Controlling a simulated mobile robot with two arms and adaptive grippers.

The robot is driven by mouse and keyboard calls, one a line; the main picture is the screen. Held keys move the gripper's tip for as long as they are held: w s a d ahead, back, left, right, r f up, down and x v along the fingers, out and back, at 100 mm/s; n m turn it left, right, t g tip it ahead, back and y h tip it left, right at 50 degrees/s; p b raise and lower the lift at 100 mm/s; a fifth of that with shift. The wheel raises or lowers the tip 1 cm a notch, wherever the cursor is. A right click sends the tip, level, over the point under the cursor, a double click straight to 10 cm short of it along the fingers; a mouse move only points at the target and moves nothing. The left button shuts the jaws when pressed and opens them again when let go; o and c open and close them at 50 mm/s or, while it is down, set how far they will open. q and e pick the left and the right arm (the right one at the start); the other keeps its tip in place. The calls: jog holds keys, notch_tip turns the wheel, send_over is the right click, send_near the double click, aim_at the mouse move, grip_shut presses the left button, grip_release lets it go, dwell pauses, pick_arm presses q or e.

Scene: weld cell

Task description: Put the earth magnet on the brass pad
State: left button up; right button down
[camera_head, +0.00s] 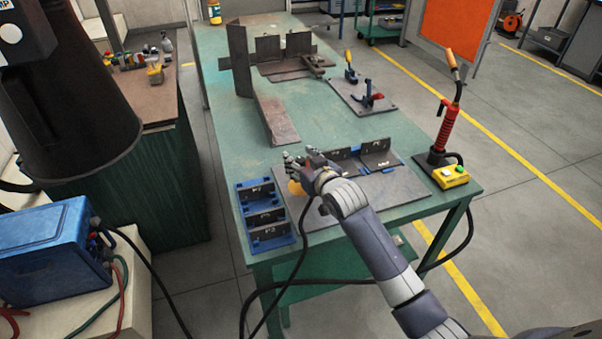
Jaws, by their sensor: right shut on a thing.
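My right gripper (304,162) reaches in from the lower right over the front part of the green table. It is shut on the earth magnet, which is mostly hidden by the fingers and hand. A black cable (303,235) runs from under the hand down past the table's front edge. The brass pad (294,188) shows as a small yellow patch just below and left of the hand, on the left part of the grey plate (402,197). The hand partly covers it. I cannot tell whether the magnet touches the pad. My left gripper is not in view.
A blue rack (287,240) with dark plates stands left of the pad. A blue fixture (393,158) with upright plates is behind right. A red torch (446,127) and yellow button box (450,177) stand at the right edge. Steel angle pieces (276,118) lie farther back.

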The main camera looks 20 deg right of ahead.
jog(key=shift+f, duration=1.9)
jog(key=c, duration=0.8)
grip_release()
jog(key=shift+f, duration=0.15)
jog(key=shift+c, duration=0.2)
jog(key=shift+s, duration=0.1)
jog(key=shift+s, duration=0.1)
jog(key=v, duration=1.2)
